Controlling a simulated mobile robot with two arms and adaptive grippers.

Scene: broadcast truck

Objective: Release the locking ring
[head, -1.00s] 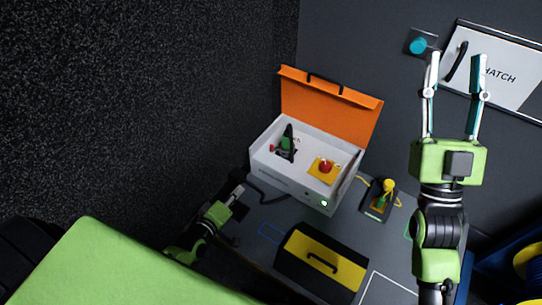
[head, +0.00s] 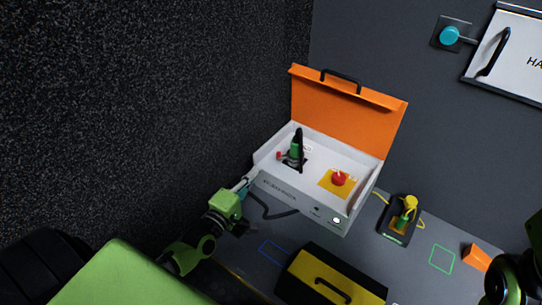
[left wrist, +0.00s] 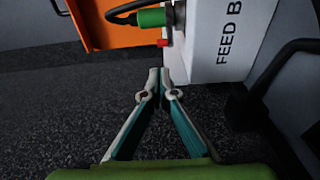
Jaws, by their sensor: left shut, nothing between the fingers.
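A green ring-like collar on a black connector, which looks like the locking ring (head: 296,151), stands inside the open white box (head: 290,195). In the left wrist view the green collar (left wrist: 152,17) is at the top with a black cable on its left. A small red tab (left wrist: 163,43) sits just below it. My left gripper (head: 250,179) is at the box's left front corner, outside the wall and apart from the collar. In the left wrist view its fingertips (left wrist: 160,72) meet, shut and empty, below the collar. My right gripper is out of view.
The orange lid (head: 345,108) stands raised behind the box. A red knob (head: 339,178) on a yellow plate is inside. A yellow-and-black case (head: 330,275) lies in front, and a dark stand with a yellow-green piece (head: 400,222) is at the right.

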